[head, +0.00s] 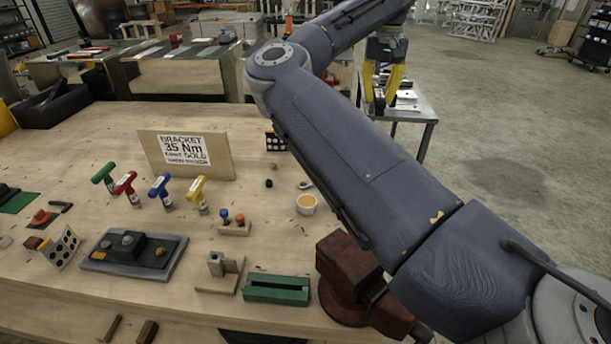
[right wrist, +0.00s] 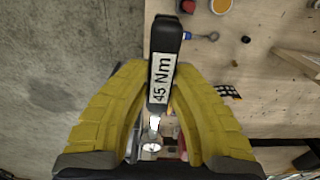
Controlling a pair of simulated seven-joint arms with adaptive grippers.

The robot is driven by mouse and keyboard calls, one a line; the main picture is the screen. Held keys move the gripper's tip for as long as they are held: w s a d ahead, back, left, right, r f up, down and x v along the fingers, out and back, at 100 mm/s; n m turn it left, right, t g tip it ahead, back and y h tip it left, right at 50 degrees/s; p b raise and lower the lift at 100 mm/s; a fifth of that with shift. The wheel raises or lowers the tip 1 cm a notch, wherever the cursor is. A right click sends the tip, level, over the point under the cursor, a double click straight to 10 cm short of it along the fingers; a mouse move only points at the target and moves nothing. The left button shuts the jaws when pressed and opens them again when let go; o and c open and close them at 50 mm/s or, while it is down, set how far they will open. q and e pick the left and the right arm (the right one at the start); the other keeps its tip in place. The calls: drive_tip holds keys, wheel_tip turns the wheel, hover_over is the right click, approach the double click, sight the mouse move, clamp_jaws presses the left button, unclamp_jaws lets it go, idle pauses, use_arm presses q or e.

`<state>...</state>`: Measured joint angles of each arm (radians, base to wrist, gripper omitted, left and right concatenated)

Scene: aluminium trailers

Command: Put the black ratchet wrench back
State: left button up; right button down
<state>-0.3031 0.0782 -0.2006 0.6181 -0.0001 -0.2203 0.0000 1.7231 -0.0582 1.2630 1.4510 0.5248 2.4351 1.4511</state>
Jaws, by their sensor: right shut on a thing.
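The black ratchet wrench (right wrist: 164,50) shows in the right wrist view as a black tool with a white "45 Nm" label. My right gripper (right wrist: 156,92) has its yellow fingers shut on it. In the head view the right gripper (head: 381,103) points down at the back, over a small side table (head: 428,108) beyond the workbench (head: 110,222). The wrench is hard to make out there. Green (head: 104,175), red (head: 125,186), blue (head: 160,190) and yellow (head: 198,193) T-handle tools stand in a row on the bench. My left gripper is out of view.
A sign reading "BRACKET 35 Nm" (head: 185,150) stands behind the T-handles. An orange-filled cup (head: 306,204), a green block (head: 276,288), a dark red vise (head: 345,275) and a grey tray (head: 105,262) are on the bench. My right arm crosses over its right side.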

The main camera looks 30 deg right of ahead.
drive_tip(key=w+a+f, duration=0.6)
drive_tip(key=w, duration=0.2)
drive_tip(key=w+a+f, duration=0.6)
drive_tip(key=w, duration=0.3)
wheel_tip(320, 180, down, 15)
drive_tip(key=shift+r, duration=0.1)
drive_tip(key=shift+f, duration=2.8)
drive_tip(key=c, duration=1.3)
unclamp_jaws()
wheel_tip(320, 180, up, 12)
drive_tip(key=shift+r, duration=0.1)
